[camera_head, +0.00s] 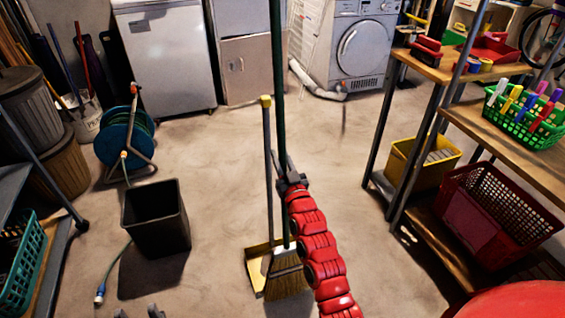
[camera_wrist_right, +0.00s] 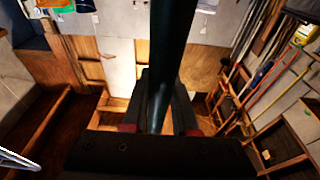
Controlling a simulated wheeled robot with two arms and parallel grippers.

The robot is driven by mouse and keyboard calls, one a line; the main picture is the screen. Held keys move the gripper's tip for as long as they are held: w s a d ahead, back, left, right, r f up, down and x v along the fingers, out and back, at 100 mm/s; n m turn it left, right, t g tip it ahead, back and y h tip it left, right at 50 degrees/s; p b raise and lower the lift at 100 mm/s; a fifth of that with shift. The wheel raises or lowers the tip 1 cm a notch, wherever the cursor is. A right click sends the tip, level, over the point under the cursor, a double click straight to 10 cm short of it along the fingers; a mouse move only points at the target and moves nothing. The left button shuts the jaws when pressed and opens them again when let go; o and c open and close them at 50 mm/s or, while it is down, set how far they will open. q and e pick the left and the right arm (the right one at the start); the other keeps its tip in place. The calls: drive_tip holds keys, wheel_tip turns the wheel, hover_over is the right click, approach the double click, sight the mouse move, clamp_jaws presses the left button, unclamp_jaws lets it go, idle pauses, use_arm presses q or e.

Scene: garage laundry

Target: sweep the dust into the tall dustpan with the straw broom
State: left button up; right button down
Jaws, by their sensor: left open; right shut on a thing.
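The straw broom has a long dark green handle (camera_head: 277,85) and straw bristles (camera_head: 287,281), standing nearly upright with its head low at the floor. My right gripper (camera_head: 291,183) is shut on the handle; the handle also shows between the jaws in the right wrist view (camera_wrist_right: 172,65). The tall dustpan has a grey stick (camera_head: 268,170) with a yellow top and a yellow pan (camera_head: 255,270). The broom head overlaps the pan in the picture; whether they touch is unclear. My left gripper (camera_head: 138,314) is open and empty at the bottom edge, mostly cut off. I cannot make out the dust.
A black bin (camera_head: 157,225) stands left of the dustpan, with a hose reel (camera_head: 125,135) behind it. A wooden shelf (camera_head: 470,75) with a yellow bin (camera_head: 425,160) and red basket (camera_head: 497,215) stands at right. Floor between them is mostly clear.

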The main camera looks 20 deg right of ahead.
sight(283, 146)
drive_tip(key=shift+r, duration=0.1)
drive_tip(key=shift+s+r+p, duration=0.35)
drive_tip(key=shift+r+p, duration=0.3)
drive_tip(key=shift+r, duration=0.2)
drive_tip(key=shift+s+r+p, duration=0.35)
drive_tip(key=shift+r+p, duration=0.3)
drive_tip(key=shift+r, duration=0.15)
drive_tip(key=shift+s+r+p, duration=0.35)
drive_tip(key=shift+r+p, duration=0.3)
drive_tip(key=shift+r, duration=0.2)
